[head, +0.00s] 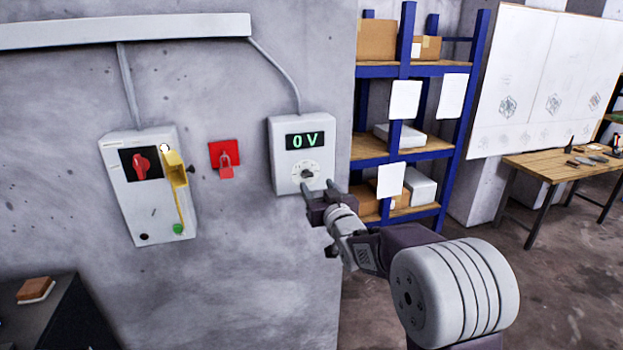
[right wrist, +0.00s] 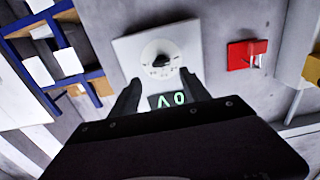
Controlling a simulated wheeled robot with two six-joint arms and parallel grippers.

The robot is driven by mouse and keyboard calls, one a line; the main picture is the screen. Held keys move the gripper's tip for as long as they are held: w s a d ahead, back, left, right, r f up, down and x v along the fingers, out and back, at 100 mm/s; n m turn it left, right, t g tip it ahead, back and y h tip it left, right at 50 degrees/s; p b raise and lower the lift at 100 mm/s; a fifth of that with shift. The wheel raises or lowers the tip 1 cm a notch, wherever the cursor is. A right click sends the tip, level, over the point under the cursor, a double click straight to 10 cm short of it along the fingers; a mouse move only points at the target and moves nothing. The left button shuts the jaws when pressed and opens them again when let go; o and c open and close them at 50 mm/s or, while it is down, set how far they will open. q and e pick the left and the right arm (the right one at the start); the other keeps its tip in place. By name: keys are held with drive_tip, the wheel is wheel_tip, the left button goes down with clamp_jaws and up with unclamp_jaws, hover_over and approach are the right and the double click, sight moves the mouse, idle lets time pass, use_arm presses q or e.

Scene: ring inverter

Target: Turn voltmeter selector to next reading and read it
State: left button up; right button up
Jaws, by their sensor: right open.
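The voltmeter (head: 287,178) is a white box on the grey wall. Its green display (head: 304,140) reads "0 V". Below the display is the selector (head: 307,173), a dark knob on a round white dial. The selector (right wrist: 161,61) also shows in the right wrist view, with small marks around it that are too small to read. My right gripper (head: 318,186) is open at the lower edge of the voltmeter, its fingers pointing at the box just below the dial. In the right wrist view the fingers stand apart with nothing between them, short of the knob. My left gripper is not in view.
Left of the voltmeter are a red lockout plate with a padlock (head: 226,172) and a switch box (head: 137,205) with a red rotary handle (head: 141,165) and a yellow part (head: 175,168). A blue shelf rack (head: 398,88) stands to the right. A wooden table (head: 545,165) is farther back.

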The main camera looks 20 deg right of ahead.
sight(308, 176)
drive_tip(key=w, duration=0.2)
drive_tip(key=w+p, duration=0.1)
drive_tip(key=w, duration=0.3)
drive_tip(key=shift+w+a, duration=0.25)
drive_tip(key=shift+w, duration=0.1)
drive_tip(key=shift+w+p, duration=0.2)
drive_tip(key=shift+p, duration=0.1)
drive_tip(key=shift+w+a, duration=0.1)
drive_tip(key=shift+f, duration=0.1)
clamp_jaws()
